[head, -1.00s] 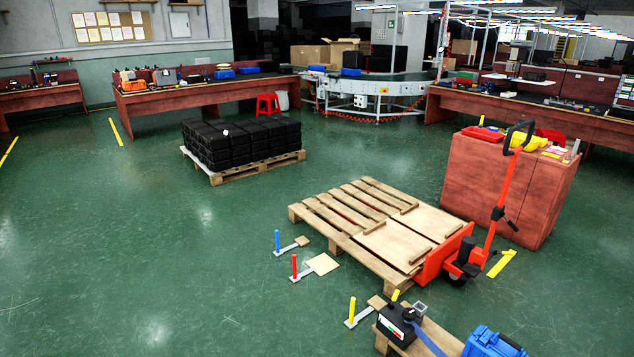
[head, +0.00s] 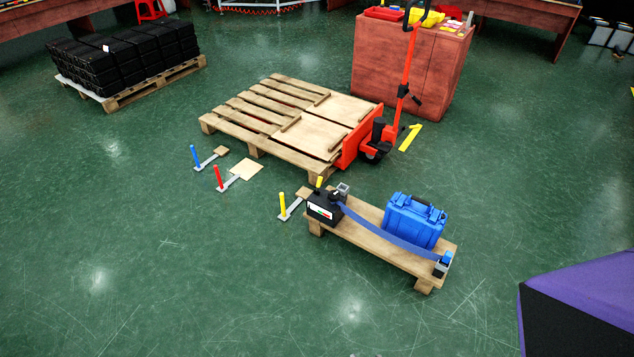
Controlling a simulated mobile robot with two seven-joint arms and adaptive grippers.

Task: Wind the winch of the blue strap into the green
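The blue strap (head: 385,231) runs along a low wooden stand (head: 370,247), from a black winch box (head: 326,207) at its left end to a small anchor (head: 442,265) at its right end. The winch box has a gauge face with red, white and green on it; the pointer is too small to read. A small grey metal part (head: 343,190) sits at the winch's top. A blue case (head: 414,220) stands on the stand behind the strap. Neither of my grippers shows in the head view.
Three posts, blue (head: 195,156), red (head: 218,176) and yellow (head: 283,204), stand on floor plates left of the stand. A pallet (head: 263,128) on a red pallet jack (head: 362,135) lies behind. A purple and black object (head: 585,305) fills the lower right corner. Floor in front is clear.

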